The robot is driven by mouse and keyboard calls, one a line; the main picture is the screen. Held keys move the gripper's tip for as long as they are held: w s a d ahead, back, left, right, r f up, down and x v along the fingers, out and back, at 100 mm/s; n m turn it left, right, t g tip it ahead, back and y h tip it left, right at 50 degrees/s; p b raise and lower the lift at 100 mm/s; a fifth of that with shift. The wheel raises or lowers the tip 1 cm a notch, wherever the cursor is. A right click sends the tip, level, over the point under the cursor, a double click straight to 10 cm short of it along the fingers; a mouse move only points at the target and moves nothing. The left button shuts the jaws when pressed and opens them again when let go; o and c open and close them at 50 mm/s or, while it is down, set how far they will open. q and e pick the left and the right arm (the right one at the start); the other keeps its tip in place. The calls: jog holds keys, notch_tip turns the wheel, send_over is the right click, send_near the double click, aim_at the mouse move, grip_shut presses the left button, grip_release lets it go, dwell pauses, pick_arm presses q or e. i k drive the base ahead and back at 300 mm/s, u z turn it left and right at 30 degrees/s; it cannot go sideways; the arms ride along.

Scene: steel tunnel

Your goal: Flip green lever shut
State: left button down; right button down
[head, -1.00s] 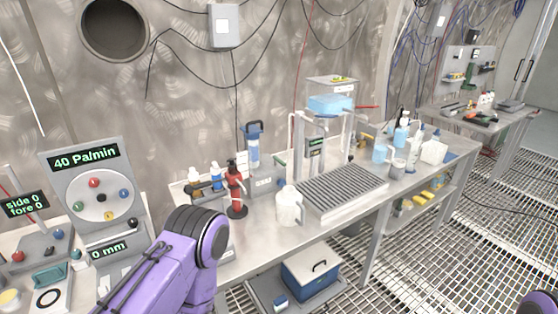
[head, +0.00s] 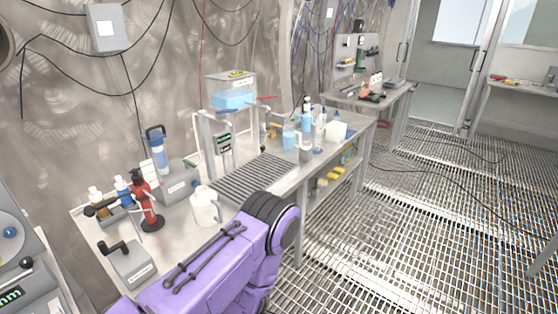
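I cannot clearly make out a green lever. A small greenish handle may sit on the thin pipe beside the grey box (head: 178,187) with the blue filter (head: 157,150), but it is too small to tell its position. A steel frame (head: 203,140) on the bench carries a clear tank of blue liquid (head: 232,97) with a red lever (head: 264,97) at its right. Below the tank is a small box with a green display (head: 223,143). Neither gripper shows.
A slotted drain tray (head: 250,180) lies on the steel bench. A white jug (head: 205,207), red pump bottle (head: 147,203) and black-handled grey box (head: 128,262) stand left of it. Bottles (head: 306,122) stand at the right end. Open grating floor (head: 420,220) lies to the right.

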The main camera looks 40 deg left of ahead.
aim_at(187, 162)
jog(key=z, duration=0.3)
jog(key=i, duration=2.75)
jog(key=u, duration=2.8)
